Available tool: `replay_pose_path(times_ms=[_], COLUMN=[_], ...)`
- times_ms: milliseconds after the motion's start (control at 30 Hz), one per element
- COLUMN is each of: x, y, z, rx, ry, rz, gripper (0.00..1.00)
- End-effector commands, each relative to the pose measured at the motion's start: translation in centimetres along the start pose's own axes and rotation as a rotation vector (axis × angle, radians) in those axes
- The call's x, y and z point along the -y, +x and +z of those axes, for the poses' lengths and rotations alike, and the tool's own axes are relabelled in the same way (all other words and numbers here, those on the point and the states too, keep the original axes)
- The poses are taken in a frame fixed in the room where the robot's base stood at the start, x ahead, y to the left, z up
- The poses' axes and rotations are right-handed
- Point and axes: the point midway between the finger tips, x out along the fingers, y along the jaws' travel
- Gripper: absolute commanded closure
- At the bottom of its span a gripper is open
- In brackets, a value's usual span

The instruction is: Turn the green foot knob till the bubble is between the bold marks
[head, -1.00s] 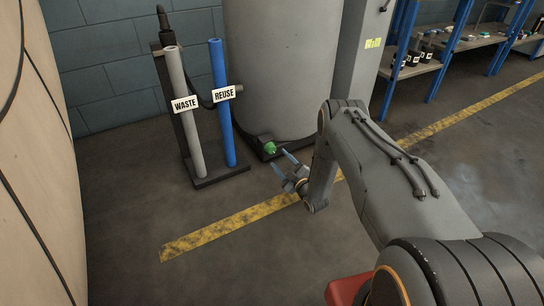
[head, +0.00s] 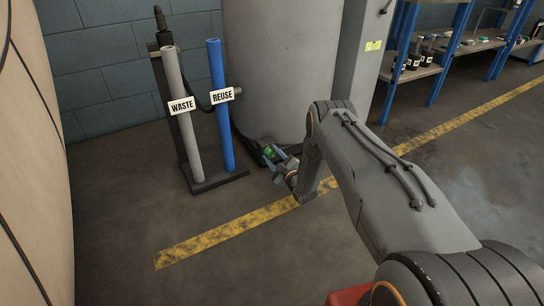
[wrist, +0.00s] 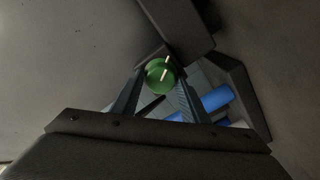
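The green foot knob (head: 269,153) is low at the base of the large grey vessel. The bubble and the bold marks are not visible in either view.
A grey WASTE pipe (head: 183,120) and a blue REUSE pipe (head: 220,110) stand on a dark base (head: 217,181) left of the knob. The grey vessel (head: 268,70) rises behind it. A yellow floor line (head: 220,234) crosses open floor in front. Blue shelving (head: 440,60) stands back right.

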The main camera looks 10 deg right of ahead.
Motion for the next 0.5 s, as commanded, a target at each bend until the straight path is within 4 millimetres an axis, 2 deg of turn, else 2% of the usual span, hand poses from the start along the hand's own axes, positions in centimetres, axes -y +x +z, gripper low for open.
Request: replay_pose_path(times_ms=[33,167,500], x=[0.00,0.01,-0.01], y=[-0.01,-0.02,-0.04], z=[0.00,0.01,0.02], rx=[0.000,0.000,0.000], ry=[0.000,0.000,0.051], rz=[0.000,0.000,0.000], gripper=[0.68,0.89,0.89])
